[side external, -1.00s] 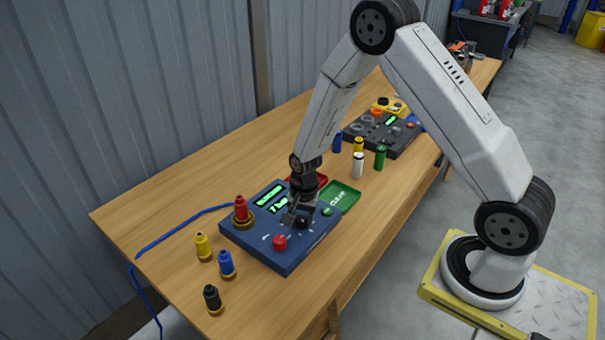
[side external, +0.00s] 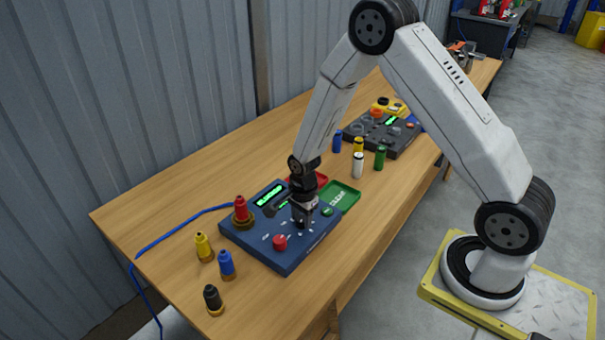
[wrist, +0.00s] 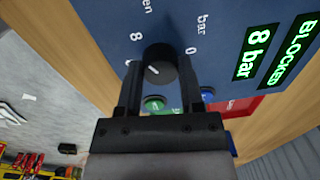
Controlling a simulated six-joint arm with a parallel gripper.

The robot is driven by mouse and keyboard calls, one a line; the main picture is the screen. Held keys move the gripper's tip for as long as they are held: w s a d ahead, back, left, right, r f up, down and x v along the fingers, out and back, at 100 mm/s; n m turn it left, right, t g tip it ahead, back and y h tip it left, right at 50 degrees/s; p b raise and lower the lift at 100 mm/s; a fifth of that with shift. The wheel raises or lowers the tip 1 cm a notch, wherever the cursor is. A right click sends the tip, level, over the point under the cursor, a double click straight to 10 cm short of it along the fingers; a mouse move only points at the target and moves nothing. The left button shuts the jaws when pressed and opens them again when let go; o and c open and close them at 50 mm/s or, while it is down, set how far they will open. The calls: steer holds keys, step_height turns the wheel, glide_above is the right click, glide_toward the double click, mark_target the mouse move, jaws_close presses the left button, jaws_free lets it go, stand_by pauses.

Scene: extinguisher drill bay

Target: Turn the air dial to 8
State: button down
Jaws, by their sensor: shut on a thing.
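The blue control box (side external: 252,242) sits on the wooden bench. My gripper (side external: 303,222) points down at its right part. In the wrist view my gripper (wrist: 160,92) is shut on the black air dial (wrist: 160,62), one finger on each side. The dial's white pointer mark sits near its lower left, and the printed 8 and 0 show on the panel around it. The display (wrist: 257,52) reads "8 bar", with "BLOCKED" beside it. A red knob (side external: 280,242) and a green button (side external: 327,211) are on the box. In the side view my gripper mostly hides the dial.
Red, yellow, blue and black bottle-like pieces (side external: 203,247) stand on and left of the box. A green tray (side external: 341,196) and a red tray lie behind it. White, green and other cylinders (side external: 358,165) and a dark panel (side external: 385,133) stand farther back.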

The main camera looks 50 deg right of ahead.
mark_target(303, 220)
steer(key=shift+c, duration=1.2)
jaws_free()
steer(key=shift+r, duration=0.1)
steer(key=shift+s+r, duration=0.2)
steer(key=shift+r, duration=3.65)
steer(key=shift+s+a+r+n, duration=0.25)
steer(key=shift+s+r+n, duration=0.25)
steer(key=shift+n, duration=0.4)
steer(key=s+a+r+n+t, duration=0.1)
steer(key=s+r+n, duration=0.2)
steer(key=s+n, duration=0.2)
steer(key=s+a+r+n+t, duration=0.1)
steer(key=s+r+n, duration=0.3)
steer(key=n, duration=0.8)
steer(key=shift+s+a, duration=0.8)
steer(key=shift+s, duration=0.15)
